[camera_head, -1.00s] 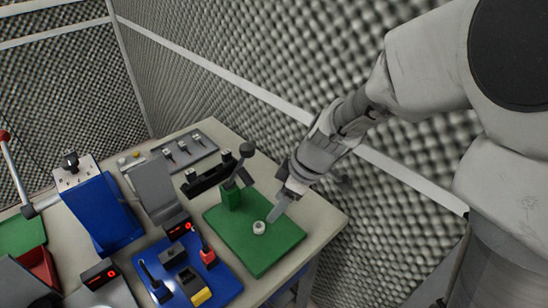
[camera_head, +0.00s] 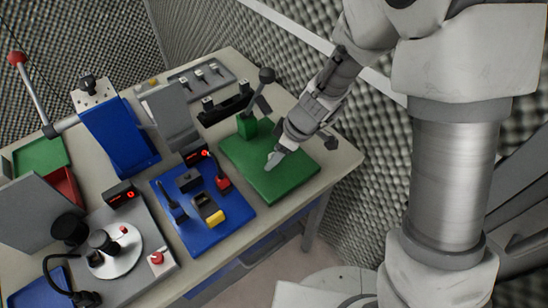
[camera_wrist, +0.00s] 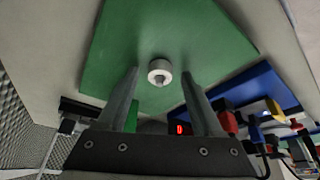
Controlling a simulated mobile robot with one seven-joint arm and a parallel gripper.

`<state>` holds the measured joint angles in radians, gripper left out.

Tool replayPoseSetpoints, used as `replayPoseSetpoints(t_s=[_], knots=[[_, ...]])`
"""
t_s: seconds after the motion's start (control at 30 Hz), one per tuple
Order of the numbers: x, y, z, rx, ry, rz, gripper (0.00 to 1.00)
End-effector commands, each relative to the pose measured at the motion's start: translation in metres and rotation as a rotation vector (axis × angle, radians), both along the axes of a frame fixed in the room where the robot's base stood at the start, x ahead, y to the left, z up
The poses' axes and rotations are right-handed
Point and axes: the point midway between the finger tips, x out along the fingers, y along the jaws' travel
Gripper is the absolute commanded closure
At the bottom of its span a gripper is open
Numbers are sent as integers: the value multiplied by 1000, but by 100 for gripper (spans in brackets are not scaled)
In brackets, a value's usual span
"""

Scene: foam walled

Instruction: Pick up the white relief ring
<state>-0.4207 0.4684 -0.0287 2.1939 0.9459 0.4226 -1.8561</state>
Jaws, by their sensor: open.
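My gripper (camera_wrist: 160,75) is open, with one finger on each side of the ring's line. The ring appears just beyond and between the fingertips; I cannot tell whether it is fully between them. In the head view my gripper (camera_head: 272,163) is low over the green board (camera_head: 285,185), and the ring is hidden behind it.
A green block with a black-knobbed lever (camera_head: 248,122) stands at the board's back edge, close to my gripper. A blue board (camera_head: 215,225) with switches lies to the left. A black holder (camera_head: 222,106) is behind. The green board's front right is clear.

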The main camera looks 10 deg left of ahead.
Motion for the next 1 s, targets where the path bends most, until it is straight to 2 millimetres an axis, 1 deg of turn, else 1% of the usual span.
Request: replayPoseSetpoints(t_s=[0.2,0.37,0.5,0.57,0.6,1.0], knots=[[0,0,0,1,-1,0,32],[0,0,0,1,-1,0,61],[0,0,0,1,-1,0,86],[0,0,0,1,-1,0,97],[0,0,0,1,-1,0,100],[0,0,2,1,-1,0,100]])
